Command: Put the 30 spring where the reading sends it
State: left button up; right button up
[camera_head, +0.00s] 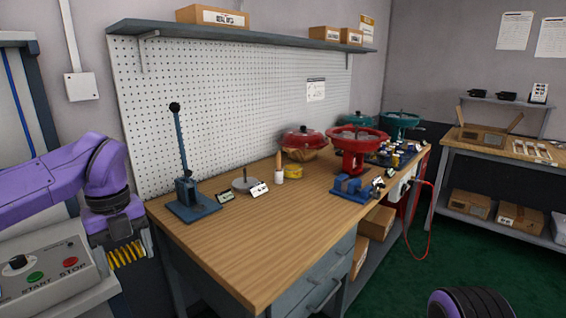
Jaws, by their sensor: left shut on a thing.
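A yellow coil spring (127,254) is held in my left gripper (126,242) at the left of the head view. The gripper is shut on it, and the spring hangs below the purple wrist, in front of the bench's left end. No number on the spring can be read. My right gripper is not in view. Small label cards (258,190) stand on the bench, but their text is too small to read. No reading can be made out.
A START/STOP panel (45,270) stands lower left. The bench's front is clear.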

pick_arm(q)
jog(key=m, duration=0.2)
jog(key=shift+s+r+m, duration=0.1)
jog(key=shift+r+m, duration=0.1)
jog(key=shift+m, duration=0.9)
jog(key=m, duration=0.3)
jog(key=w+m, duration=0.1)
jog(key=shift+d+f+m, duration=0.2)
jog(key=shift+d+m, duration=0.05)
jog(key=shift+m, duration=0.05)
jog(key=m, duration=0.3)
jog(key=shift+w+d+f, duration=0.1)
jog(key=shift+d+f, duration=0.05)
jog(key=m, duration=0.4)
jog(key=d+f+m, duration=0.1)
jog(key=m, duration=0.1)
jog(key=shift+w+m, duration=0.2)
jog(key=shift+m, duration=0.2)
jog(key=s+d+f+m, duration=0.2)
jog(key=d+f+m, duration=0.2)
jog(key=f+m, duration=0.4)
jog(key=s+d+f+m+p, duration=0.1)
jog(key=d+f+m, duration=0.3)
jog(key=m, duration=1.4)
notch_tip(320, 180, down, 4)
jog(key=shift+s+f, duration=0.15)
jog(key=shift+s, duration=0.4)
